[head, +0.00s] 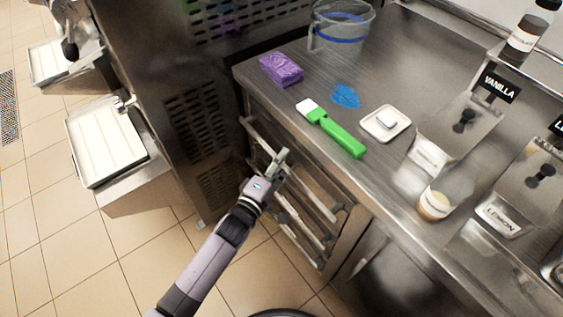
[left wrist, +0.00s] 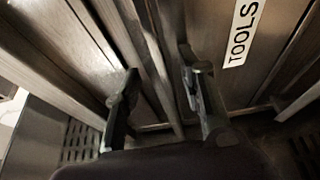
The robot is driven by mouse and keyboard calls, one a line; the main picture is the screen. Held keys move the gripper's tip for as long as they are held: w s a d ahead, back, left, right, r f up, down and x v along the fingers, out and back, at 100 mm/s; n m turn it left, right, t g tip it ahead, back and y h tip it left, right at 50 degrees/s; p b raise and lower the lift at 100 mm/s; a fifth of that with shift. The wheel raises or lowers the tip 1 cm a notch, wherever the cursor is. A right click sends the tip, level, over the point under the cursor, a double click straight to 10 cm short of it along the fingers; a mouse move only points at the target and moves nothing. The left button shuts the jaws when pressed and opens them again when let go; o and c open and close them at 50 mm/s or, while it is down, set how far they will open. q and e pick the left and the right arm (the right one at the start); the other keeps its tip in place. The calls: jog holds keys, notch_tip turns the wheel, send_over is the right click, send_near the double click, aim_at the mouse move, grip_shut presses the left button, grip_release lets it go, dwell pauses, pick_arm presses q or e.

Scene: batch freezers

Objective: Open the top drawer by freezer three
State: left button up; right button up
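A stack of metal drawers with long bar handles is set under the steel counter in the head view. The top drawer's bar handle (head: 316,201) runs slanting along the front; the drawer looks shut. My left gripper (head: 281,158) is at this upper handle and hides part of it. In the left wrist view my left gripper (left wrist: 160,100) has its two fingers apart, with a metal bar (left wrist: 160,65) passing between them. I cannot tell whether they touch it. A drawer front there bears a "TOOLS" label (left wrist: 242,35). My right gripper is not in view.
A freezer (head: 165,75) stands left of the drawers. Tiled floor (head: 150,240) below is mostly clear.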

pick_arm(q)
jog(key=shift+c, duration=0.3)
grip_shut()
dwell(0.6)
